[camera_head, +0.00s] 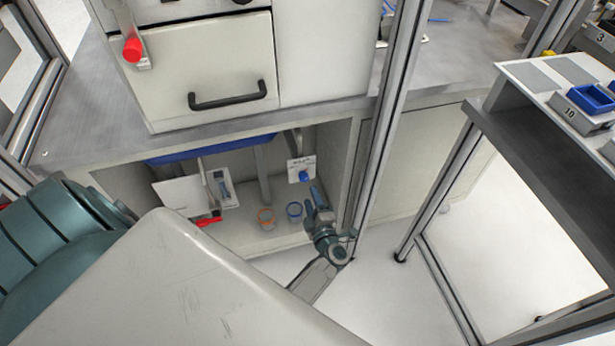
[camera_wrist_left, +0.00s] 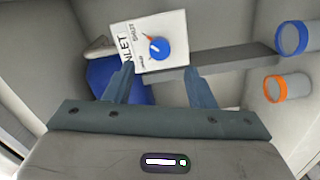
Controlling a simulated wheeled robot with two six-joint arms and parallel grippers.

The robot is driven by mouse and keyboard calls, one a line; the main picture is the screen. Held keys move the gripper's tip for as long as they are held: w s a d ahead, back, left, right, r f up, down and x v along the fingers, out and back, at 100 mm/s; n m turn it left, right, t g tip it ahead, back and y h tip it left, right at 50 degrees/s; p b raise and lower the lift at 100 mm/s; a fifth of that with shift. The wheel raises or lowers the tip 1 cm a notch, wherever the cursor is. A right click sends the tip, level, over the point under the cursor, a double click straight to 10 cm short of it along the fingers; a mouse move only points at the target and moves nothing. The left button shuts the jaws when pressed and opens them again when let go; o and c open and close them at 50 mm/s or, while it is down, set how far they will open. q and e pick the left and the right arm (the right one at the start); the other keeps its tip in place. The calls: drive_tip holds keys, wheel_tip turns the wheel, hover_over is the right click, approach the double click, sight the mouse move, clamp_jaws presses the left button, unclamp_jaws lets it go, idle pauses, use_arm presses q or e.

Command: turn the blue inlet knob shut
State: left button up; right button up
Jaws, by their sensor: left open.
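The blue inlet knob (camera_head: 305,176) is on a white label plate (camera_head: 296,165) inside the open cabinet under the counter. In the left wrist view the round knob (camera_wrist_left: 160,49) shows in full, with an orange pointer mark at its upper left. Its plate (camera_wrist_left: 172,25) carries the words INLET and SHUT and smaller lettering. My left gripper (camera_head: 318,192) reaches into the cabinet just right of and below the knob. In the wrist view its open fingers (camera_wrist_left: 158,70) point toward the knob, which lies ahead between them, apparently untouched. My right gripper is not in view.
An orange-rimmed cup (camera_head: 266,214) and a blue-rimmed cup (camera_head: 294,210) stand on the cabinet floor beside my left gripper. A metal post (camera_head: 385,125) stands close right of my gripper. The counter edge (camera_head: 215,142) overhangs the opening.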

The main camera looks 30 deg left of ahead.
use_arm(q)
drive_tip(key=shift+v, duration=1.65)
drive_tip(key=shift+w, duration=0.1)
